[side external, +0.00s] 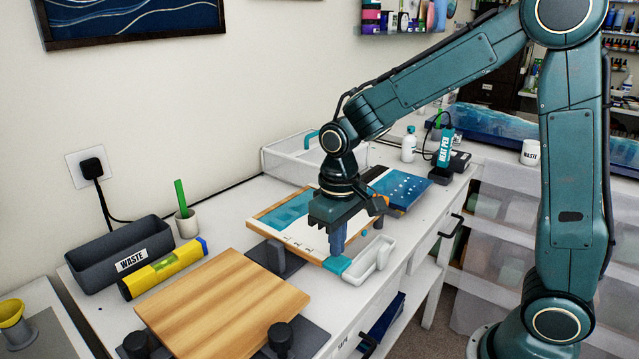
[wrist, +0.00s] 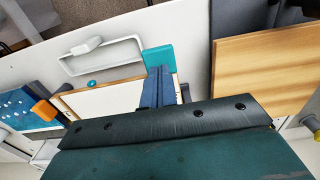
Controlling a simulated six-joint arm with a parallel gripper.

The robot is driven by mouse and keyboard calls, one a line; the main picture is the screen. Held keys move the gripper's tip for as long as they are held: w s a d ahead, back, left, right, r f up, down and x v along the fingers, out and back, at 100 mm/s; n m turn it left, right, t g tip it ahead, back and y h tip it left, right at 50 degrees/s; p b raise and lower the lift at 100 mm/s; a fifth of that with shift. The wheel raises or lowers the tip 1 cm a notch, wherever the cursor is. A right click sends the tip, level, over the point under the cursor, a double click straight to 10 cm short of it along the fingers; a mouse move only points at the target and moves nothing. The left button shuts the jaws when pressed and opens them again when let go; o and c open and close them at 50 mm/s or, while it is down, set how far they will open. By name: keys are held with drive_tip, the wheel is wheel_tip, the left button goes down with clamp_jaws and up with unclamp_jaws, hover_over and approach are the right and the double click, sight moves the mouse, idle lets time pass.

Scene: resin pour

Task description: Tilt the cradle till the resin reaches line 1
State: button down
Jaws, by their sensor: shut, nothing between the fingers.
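The cradle (side external: 258,222) is a wood-edged board with a white face, standing on a dark support. Blue-teal resin (side external: 288,208) covers its far left part, and small dark marks lie on the white face. I cannot read which mark is line 1. The board's white part also shows in the wrist view (wrist: 103,97). My gripper (side external: 337,254) is shut and empty, pointing down at the cradle's near right corner. A teal block (side external: 338,266) is right at the blue fingertips, also in the wrist view (wrist: 158,58). I cannot tell whether they touch it. The fingers and wrist hide part of the board.
A white tray (side external: 383,262) lies right of the teal block. A wooden board (side external: 222,303) with dark knobs is in front, beside a yellow level (side external: 162,268). A grey waste bin (side external: 118,254) stands at the left. A blue panel (side external: 402,188) and heat pen (side external: 446,148) are behind.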

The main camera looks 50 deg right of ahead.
sight(337, 261)
drive_tip(key=shift+f, duration=1.8)
idle(0.4)
drive_tip(key=shift+r, duration=0.15)
idle(2.5)
drive_tip(key=shift+r, duration=2.9)
drive_tip(key=shift+s+d+r, duration=0.1)
drive_tip(key=shift+s+r, duration=0.15)
drive_tip(key=shift+r, duration=0.1)
drive_tip(key=s+d+r+t, duration=0.1)
drive_tip(key=s+r, duration=0.3)
drive_tip(key=s, duration=0.4)
drive_tip(key=s+d+r+t, duration=0.2)
drive_tip(key=s+r+t, duration=0.2)
drive_tip(key=s, duration=0.4)
drive_tip(key=shift+s+r+t, duration=0.2)
drive_tip(key=shift+r+t, duration=0.1)
